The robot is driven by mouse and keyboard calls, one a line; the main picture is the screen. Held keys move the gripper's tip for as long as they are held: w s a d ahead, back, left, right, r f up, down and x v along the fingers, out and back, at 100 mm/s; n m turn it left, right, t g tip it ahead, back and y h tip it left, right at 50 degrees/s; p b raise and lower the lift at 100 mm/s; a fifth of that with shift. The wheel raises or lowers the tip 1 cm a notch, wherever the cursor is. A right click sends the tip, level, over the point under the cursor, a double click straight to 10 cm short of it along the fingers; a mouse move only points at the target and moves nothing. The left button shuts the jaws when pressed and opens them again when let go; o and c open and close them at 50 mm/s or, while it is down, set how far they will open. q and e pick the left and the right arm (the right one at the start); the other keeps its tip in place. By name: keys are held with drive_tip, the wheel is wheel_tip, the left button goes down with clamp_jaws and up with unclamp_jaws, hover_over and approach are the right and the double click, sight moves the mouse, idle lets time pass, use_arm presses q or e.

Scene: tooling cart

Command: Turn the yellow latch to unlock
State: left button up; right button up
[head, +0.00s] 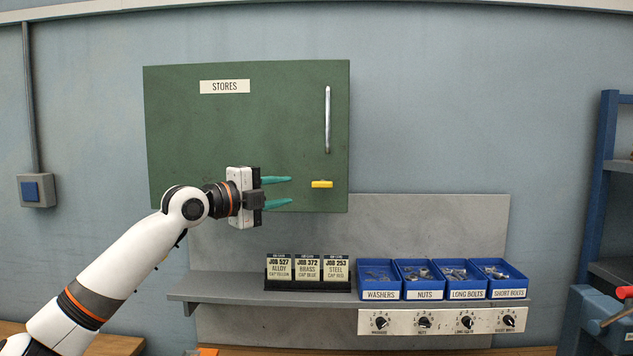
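The yellow latch (321,184) is a small bar lying level on the lower right of the green cabinet door (235,125) marked STORES. A silver upright handle (327,120) is above the latch. My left gripper (291,191) is in front of the door, to the left of the latch. Its two teal fingers point right and stand apart with nothing between them. A gap shows in the picture between the fingertips and the latch. My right gripper is not in view.
A grey shelf (340,299) below the door bears three job cards (307,270) and several blue bins (430,280). Knobs on a white panel (441,321) are beneath. A blue rack (597,180) stands at right. The wall between cabinet and rack is clear.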

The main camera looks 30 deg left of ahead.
sight(318, 186)
use_arm(q)
drive_tip(key=p+x, duration=0.5)
drive_tip(key=x, duration=0.4)
drive_tip(key=shift+w+d+r, duration=0.15)
drive_tip(key=shift+d, duration=0.05)
drive_tip(key=shift+w+d, duration=0.1)
drive_tip(key=shift+w, duration=0.45)
drive_tip(key=shift+f, duration=0.2)
clamp_jaws()
